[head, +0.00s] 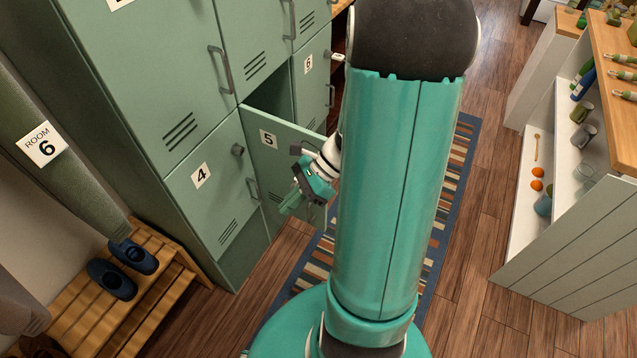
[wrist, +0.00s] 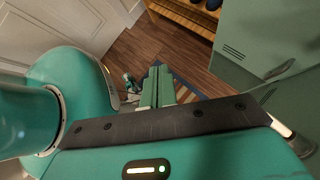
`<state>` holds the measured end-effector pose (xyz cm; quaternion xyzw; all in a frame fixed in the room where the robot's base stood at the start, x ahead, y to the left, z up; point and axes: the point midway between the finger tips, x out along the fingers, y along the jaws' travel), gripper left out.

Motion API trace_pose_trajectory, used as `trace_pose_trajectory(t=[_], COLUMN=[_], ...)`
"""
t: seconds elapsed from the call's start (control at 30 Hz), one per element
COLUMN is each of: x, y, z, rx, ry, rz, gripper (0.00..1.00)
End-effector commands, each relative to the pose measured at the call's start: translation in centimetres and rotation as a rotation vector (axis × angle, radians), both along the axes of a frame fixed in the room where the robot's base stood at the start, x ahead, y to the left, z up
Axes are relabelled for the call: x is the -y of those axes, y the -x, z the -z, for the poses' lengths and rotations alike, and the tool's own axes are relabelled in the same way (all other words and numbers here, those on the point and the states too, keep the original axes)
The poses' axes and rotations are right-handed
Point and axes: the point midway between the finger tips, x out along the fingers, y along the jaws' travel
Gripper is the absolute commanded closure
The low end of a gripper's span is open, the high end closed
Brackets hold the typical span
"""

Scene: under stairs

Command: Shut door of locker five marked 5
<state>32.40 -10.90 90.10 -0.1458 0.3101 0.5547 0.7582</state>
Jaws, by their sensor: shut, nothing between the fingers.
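The door of locker five (head: 283,150), pale green with a "5" label, stands ajar in the head view. A dark gap shows behind its top edge. Its outer face is towards me, and its right part is partly hidden by my arm. My gripper (head: 291,207) is in front of that outer face, low down; I cannot tell whether it touches. The fingers are together and empty, and they also show in the wrist view (wrist: 157,86). The handle of door five is not clearly visible.
Locker four (head: 205,195) is shut to the left, with a handle standing out. Locker six (head: 311,72) is beyond. A wooden bench (head: 150,270) with blue shoes (head: 112,279) is at lower left. A striped rug (head: 452,190) lies on the floor, and white shelves (head: 556,200) stand right.

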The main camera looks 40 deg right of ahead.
Motion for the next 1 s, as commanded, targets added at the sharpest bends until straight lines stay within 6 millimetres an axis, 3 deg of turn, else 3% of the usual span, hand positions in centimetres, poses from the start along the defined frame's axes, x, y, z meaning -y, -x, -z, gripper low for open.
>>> trace_pose_trajectory(t=[0.37,0.7,0.83,1.0], x=[6.4,12.2,13.6,14.4], y=[0.9,4.0,5.4,6.2], z=[7.8,15.6,18.2,19.8], rx=[-0.285,-0.439,-0.463,-0.473], ry=[-0.595,-1.218,-1.430,-1.564], rz=[0.702,1.252,1.396,1.477], gripper=[1.00,1.00,1.00,1.00])
